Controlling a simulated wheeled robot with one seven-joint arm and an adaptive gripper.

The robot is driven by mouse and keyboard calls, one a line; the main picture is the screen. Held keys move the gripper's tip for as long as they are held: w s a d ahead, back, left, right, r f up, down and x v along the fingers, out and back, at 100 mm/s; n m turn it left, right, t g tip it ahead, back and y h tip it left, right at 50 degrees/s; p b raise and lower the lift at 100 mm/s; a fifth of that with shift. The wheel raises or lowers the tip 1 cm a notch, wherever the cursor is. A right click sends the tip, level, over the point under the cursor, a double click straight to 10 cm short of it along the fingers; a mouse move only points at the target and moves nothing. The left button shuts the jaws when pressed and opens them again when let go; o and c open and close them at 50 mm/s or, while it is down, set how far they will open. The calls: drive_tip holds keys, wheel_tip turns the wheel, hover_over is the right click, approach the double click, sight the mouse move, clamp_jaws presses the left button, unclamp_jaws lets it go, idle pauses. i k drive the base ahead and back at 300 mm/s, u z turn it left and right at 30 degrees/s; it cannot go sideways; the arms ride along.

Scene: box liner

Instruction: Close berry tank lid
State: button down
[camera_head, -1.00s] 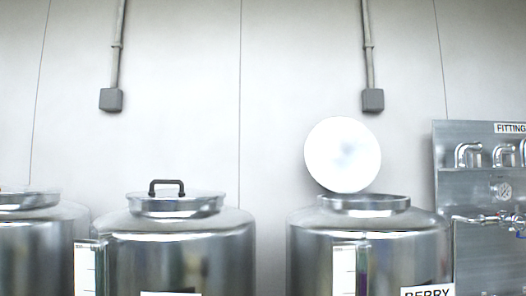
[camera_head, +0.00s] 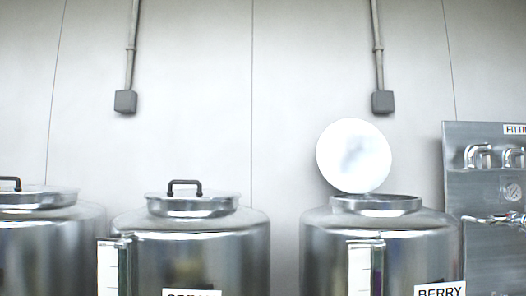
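The berry tank (camera_head: 410,245) is a steel tank at the right, with a "BERRY" label (camera_head: 440,290) low on its front. Its round lid (camera_head: 354,156) stands open, tilted up behind the left part of the tank's opening. The open rim (camera_head: 376,204) of the tank shows below the lid. My gripper is not in view.
A steel tank (camera_head: 192,245) with a shut lid and dark handle stands in the middle. Another shut tank (camera_head: 40,240) is at the left edge. A steel fittings panel (camera_head: 485,250) stands right of the berry tank. A plain wall with conduits is behind.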

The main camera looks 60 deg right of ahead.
sight(354, 157)
drive_tip(key=u, duration=0.05)
drive_tip(key=k, duration=0.8)
drive_tip(key=z, duration=1.55)
drive_tip(key=i, duration=0.5)
drive_tip(key=u, duration=0.05)
